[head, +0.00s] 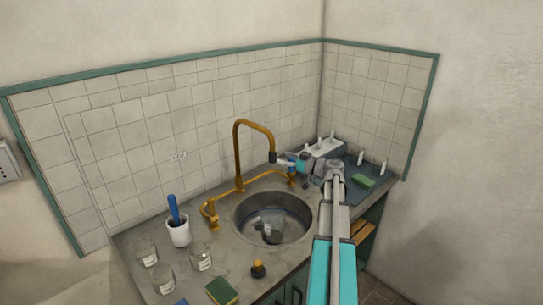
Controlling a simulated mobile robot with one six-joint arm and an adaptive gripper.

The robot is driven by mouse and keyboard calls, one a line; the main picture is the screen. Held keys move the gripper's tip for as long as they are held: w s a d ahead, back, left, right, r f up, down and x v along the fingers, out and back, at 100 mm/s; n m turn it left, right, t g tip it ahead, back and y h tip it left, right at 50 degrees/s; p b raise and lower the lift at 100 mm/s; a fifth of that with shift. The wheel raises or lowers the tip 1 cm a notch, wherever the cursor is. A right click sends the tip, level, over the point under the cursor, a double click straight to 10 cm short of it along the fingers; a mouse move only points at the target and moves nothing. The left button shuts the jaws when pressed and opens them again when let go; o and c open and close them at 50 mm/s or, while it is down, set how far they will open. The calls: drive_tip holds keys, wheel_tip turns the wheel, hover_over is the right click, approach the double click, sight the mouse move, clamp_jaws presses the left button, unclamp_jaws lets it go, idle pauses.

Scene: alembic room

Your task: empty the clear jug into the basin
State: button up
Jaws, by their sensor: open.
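The basin (243,218) is a round metal sink set in the grey counter. A clear glass vessel (271,231), which may be the clear jug, is inside the basin and looks tilted; its contents are too small to tell. My arm reaches in from the lower right and bends left at the far end. My gripper (281,160) is at the back right of the basin, by the end of the brass tap's spout, above and apart from the vessel. It is open, and I see nothing held in it.
A brass tap (238,150) arches over the basin. Clear labelled jars (201,257) and a white cup (178,232) with a blue brush stand on the left. A sponge (222,291) and small bottle (258,269) are in front. A rack (350,170) stands at right.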

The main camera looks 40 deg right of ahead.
sight(272, 155)
drive_tip(key=shift+x, duration=2.7)
clamp_jaws()
